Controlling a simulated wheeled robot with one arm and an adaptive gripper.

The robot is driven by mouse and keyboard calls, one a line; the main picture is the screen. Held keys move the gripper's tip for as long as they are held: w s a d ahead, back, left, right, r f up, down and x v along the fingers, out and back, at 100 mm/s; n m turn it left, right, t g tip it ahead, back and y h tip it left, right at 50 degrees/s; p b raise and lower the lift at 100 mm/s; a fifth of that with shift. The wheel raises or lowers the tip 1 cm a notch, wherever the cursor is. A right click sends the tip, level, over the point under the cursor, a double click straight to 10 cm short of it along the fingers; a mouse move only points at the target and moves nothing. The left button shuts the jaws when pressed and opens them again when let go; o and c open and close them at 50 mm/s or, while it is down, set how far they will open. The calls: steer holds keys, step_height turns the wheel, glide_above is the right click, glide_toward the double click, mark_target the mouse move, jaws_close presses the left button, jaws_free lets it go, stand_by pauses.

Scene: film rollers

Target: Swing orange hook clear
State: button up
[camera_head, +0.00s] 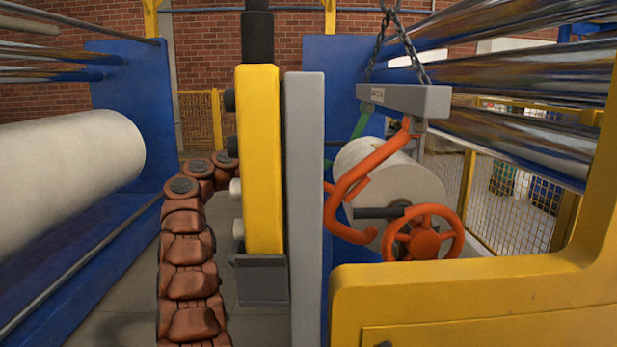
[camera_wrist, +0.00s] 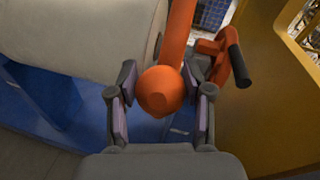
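The orange hook (camera_head: 372,160) hangs from a grey beam (camera_head: 403,99) in front of a white roll (camera_head: 415,184) in the head view. In the wrist view the hook's rounded orange end (camera_wrist: 160,92) sits between the fingers of my gripper (camera_wrist: 160,117), with its shank rising to the top edge. I cannot make out my gripper in the head view.
An orange handwheel (camera_head: 424,238) stands just right of the hook; an orange part with a dark handle (camera_wrist: 237,66) is close to my right finger. A yellow frame (camera_head: 480,300) fills the lower right. Two chains (camera_head: 408,48) hold the beam. Another white roll (camera_head: 70,170) lies at left.

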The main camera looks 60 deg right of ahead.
steer(key=o, duration=0.4)
steer(key=shift+w+a, duration=0.1)
steer(key=shift+a, duration=0.05)
steer(key=shift+v, duration=3.65)
steer(key=shift+w, duration=0.15)
